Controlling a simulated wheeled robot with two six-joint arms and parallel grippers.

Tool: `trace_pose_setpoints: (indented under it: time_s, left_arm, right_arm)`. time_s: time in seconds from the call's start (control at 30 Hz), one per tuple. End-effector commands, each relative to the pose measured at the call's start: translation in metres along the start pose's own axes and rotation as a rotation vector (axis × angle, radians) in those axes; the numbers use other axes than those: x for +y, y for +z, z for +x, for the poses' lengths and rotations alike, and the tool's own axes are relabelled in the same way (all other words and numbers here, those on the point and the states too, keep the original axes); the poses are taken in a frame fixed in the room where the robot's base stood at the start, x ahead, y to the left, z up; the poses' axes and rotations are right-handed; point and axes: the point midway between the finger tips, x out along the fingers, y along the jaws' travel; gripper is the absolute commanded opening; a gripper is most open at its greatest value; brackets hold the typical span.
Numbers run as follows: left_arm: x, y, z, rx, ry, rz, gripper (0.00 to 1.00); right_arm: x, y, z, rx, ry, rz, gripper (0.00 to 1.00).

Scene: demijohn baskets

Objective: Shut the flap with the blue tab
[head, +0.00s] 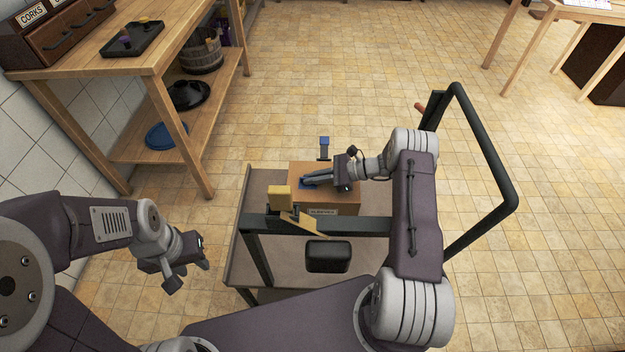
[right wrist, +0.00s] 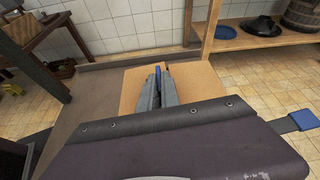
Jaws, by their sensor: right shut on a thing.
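A brown cardboard box (head: 345,182) with a printed label sits on the cart. My right gripper (head: 306,184) lies low over the top of the box, its fingers pointing left. It is shut on a blue tab, which shows between the fingertips in the right wrist view (right wrist: 158,70). The fingers hide how far the flap under it stands from the box. A second blue piece (head: 324,141) on a grey strip stands just behind the box; it also shows in the right wrist view (right wrist: 303,119). My left gripper (head: 204,252) is left of the cart, apart from everything; its jaw gap is unclear.
A yellow block (head: 280,197) and a tilted yellowish strip (head: 302,223) are at the box's near left. The cart (head: 255,190) has a dark bar and a tall handle (head: 500,165) at right. A wooden bench (head: 165,55) stands back left. Floor is free behind the cart.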

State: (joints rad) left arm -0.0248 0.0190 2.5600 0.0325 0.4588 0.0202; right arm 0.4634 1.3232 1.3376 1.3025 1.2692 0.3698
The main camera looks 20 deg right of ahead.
Motion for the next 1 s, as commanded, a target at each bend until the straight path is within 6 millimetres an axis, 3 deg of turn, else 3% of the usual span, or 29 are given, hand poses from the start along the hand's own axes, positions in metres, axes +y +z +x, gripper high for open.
trace_pose_setpoints:
  time_s: [0.43,0.5,0.53,0.83,1.0]
  left_arm:
    - [0.000,0.000,0.001,0.000,0.000,0.000,0.36]
    - [0.000,0.000,0.001,0.000,0.000,0.000,0.36]
    - [0.000,0.000,0.001,0.000,0.000,0.000,0.36]
    - [0.000,0.000,0.001,0.000,0.000,0.000,0.36]
    - [0.000,0.000,-0.003,0.000,0.000,0.000,0.36]
  right_arm:
    - [0.000,0.000,0.001,-0.002,0.004,0.008,0.00]
    - [0.000,0.000,0.000,-0.001,0.004,0.008,0.26]
    - [0.000,0.000,0.000,-0.001,0.004,0.008,0.28]
    - [0.000,0.000,-0.002,-0.001,0.003,0.007,0.28]
    - [-0.002,0.001,-0.031,0.000,-0.002,0.006,0.28]
